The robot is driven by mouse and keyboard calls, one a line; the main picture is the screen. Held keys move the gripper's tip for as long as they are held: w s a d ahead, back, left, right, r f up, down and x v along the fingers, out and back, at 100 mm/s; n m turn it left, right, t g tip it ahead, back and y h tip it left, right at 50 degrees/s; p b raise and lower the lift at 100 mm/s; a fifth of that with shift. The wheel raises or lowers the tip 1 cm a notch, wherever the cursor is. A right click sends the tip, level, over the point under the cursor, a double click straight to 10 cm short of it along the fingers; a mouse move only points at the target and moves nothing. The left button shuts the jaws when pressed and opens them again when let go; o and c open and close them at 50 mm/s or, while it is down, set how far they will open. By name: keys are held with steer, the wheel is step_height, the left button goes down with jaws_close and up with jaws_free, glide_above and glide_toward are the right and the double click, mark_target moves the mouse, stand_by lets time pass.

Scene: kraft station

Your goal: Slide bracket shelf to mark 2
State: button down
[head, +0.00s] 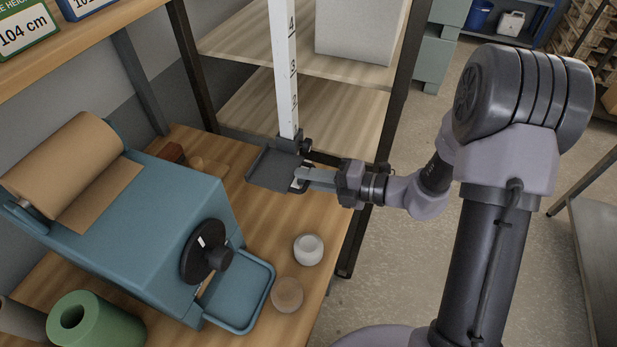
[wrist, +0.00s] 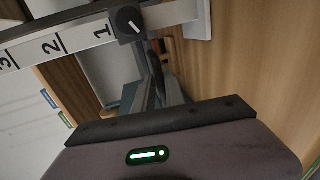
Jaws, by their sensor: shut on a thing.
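The bracket shelf (head: 268,170) is a dark grey flat plate on a collar around an upright white post (head: 286,70) with numbered marks. In the head view the collar sits below mark 2, low on the post near the wooden bench. In the wrist view the scale (wrist: 80,40) shows 1, 2 and 3, and a black knob (wrist: 128,24) with a white pointer line lies beside mark 1. My gripper (head: 302,178) is shut on the shelf's right front edge. The gripped part is mostly hidden in the wrist view, where my fingers (wrist: 157,75) show.
A blue-grey machine (head: 160,225) with a brown paper roll (head: 62,160) stands left of the shelf. Shelf boards (head: 335,120) lie behind the post.

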steer(key=shift+s+f, duration=0.2)
steer(key=shift+f, duration=0.1)
stand_by(0.5)
step_height(320, 180, up, 9)
steer(key=p, duration=0.9)
steer(key=shift+w+f, duration=0.15)
steer(key=shift+f, duration=0.2)
steer(key=c, duration=1.5)
jaws_free()
steer(key=shift+d, duration=0.1)
